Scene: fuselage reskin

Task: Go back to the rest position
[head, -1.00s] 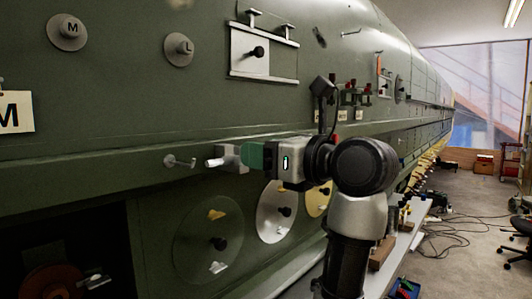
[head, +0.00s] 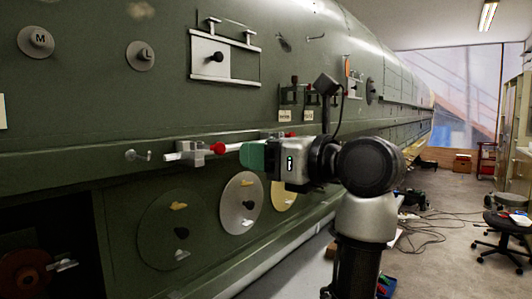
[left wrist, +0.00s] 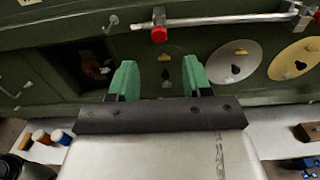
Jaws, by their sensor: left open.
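My left gripper (head: 246,155), with green fingers, is beside the green fuselage side in the head view. In the left wrist view its two green fingers (left wrist: 158,80) stand apart with nothing between them. A pale bar with a red knob (head: 218,148) sits in a grey bracket (head: 190,153) on the fuselage ledge, to the left of the gripper. In the left wrist view the bar (left wrist: 228,18) and its red knob (left wrist: 159,35) lie beyond the fingers, apart from them. My right gripper is not in view.
Round discs, one silver (head: 236,215), are on the lower fuselage panel. A white bench or ledge (left wrist: 270,125) with small bottles (left wrist: 41,136) lies below the gripper. An office chair (head: 505,230) and floor cables are at the right; open floor lies between.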

